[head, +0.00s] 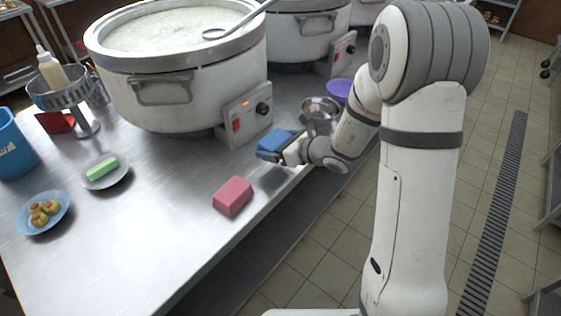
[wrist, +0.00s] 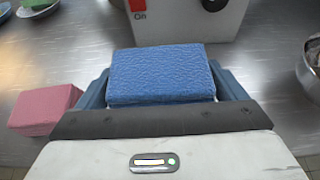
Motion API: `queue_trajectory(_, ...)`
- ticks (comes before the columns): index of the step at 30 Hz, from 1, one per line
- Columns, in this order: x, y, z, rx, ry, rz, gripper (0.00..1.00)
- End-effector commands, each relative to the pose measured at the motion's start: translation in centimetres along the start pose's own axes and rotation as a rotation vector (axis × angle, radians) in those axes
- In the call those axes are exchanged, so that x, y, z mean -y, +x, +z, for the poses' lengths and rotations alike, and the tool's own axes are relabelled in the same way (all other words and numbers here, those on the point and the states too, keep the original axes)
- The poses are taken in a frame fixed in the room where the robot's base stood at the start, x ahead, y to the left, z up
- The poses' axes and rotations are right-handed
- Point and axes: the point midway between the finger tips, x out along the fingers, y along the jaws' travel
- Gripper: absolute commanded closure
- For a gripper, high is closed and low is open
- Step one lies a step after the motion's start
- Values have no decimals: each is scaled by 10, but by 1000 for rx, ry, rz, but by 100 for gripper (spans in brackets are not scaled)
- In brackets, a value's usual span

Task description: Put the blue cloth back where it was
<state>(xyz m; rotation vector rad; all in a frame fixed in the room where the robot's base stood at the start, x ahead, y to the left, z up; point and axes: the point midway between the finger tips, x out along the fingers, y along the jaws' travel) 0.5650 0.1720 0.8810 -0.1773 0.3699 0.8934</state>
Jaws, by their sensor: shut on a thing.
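The blue cloth (head: 275,141) is a thick folded block, held in my gripper (head: 284,150) near the front edge of the steel counter, in front of the cooker's control box. It also shows in the wrist view (wrist: 161,74), between the two fingers of my gripper (wrist: 165,85), which are shut on its sides. Whether the cloth touches the counter I cannot tell. A pink cloth block (head: 233,196) lies on the counter near the edge, left of and nearer than my gripper. It also shows at the left of the wrist view (wrist: 45,109).
A large stockpot cooker (head: 180,80) with a control box (head: 247,115) stands behind. A metal bowl (head: 320,112) and a purple bowl (head: 339,90) stand beyond my gripper. A plate with a green block (head: 102,168) and a blue plate of food (head: 64,208) are left. The counter (head: 150,250) is clear at front.

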Motion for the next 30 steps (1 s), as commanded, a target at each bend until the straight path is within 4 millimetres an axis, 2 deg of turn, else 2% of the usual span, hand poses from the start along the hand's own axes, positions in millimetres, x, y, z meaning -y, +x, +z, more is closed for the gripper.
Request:
queue_trajectory(12,0,20,-47,-1,2,0,31)
queue_trajectory(26,-1,23,-54,2,-2,-1,31)
queue_trajectory(27,-1,23,-54,2,-2,-1,8)
queue_trajectory(30,-1,23,-53,2,-2,0,0)
